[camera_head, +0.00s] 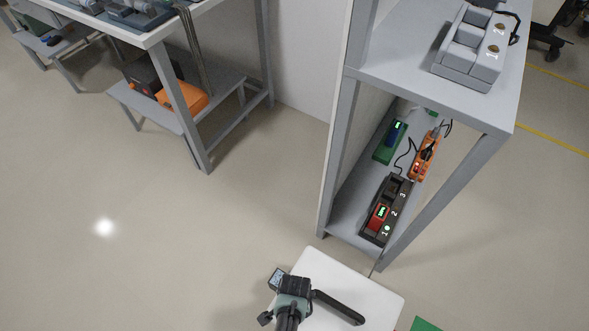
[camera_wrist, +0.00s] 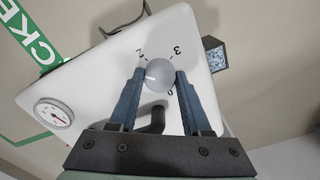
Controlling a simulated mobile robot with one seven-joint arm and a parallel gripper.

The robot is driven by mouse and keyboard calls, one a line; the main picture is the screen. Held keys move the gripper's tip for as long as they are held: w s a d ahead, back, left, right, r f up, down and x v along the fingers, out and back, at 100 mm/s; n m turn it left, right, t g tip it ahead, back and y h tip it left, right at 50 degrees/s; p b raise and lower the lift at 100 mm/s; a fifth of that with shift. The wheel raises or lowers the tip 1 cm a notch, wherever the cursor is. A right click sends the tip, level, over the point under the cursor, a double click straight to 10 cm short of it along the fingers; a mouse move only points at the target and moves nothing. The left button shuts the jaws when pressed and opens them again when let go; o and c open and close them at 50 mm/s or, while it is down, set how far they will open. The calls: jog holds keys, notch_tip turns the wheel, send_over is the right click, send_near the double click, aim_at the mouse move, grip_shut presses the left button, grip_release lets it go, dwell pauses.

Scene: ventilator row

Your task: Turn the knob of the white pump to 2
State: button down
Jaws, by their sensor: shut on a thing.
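The white pump (camera_wrist: 95,95) fills much of the wrist view. Its grey round knob (camera_wrist: 160,75) sits between the two blue fingers of my gripper (camera_wrist: 159,77), which is shut on it. The printed marks 2 and 3 show above the knob, and a 0 is partly visible below it at the right finger. No 1 is visible. I cannot tell which mark the knob points to. In the head view the white pump (camera_head: 378,287) is at the bottom, with my gripper's fingers hidden above it.
A round gauge (camera_wrist: 54,113) and a dark handle (camera_wrist: 124,20) are on the pump. A dark box with a speckled face (camera_wrist: 214,54) stands beside it. A grey shelf (camera_head: 420,62) with several devices rises behind. Open floor lies at left.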

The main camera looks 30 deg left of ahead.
jog(key=m, duration=0.5)
jog(key=shift+m, duration=0.3)
dwell(0.4)
jog(key=shift+c, duration=1.7)
grip_release()
notch_tip(320, 180, up, 13)
jog(key=p, duration=0.7)
